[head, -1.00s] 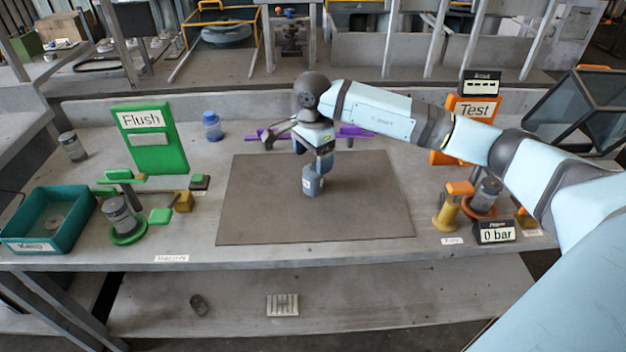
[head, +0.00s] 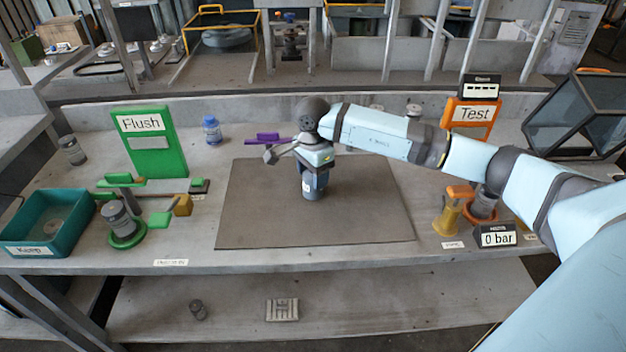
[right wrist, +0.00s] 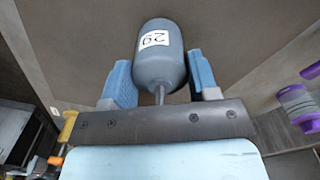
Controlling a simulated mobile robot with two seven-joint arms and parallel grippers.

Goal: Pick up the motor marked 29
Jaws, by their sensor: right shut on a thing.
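The motor marked 29 (right wrist: 160,60) is a blue-grey cylinder with a white label and a thin shaft, seen between the two blue fingers in the right wrist view. In the head view the motor (head: 313,193) stands on the brown mat (head: 260,215), its upper part hidden by the gripper. My right gripper (head: 316,178) has come down over it from above and is shut on it. In the right wrist view a small gap seems to show beside the right finger. My left gripper is not in view.
At left are the green Flush sign (head: 150,140), a green fixture holding a grey cylinder (head: 117,218) and the teal Keep tray (head: 22,250). A blue bottle (head: 212,130) stands behind. Most of the mat is clear.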

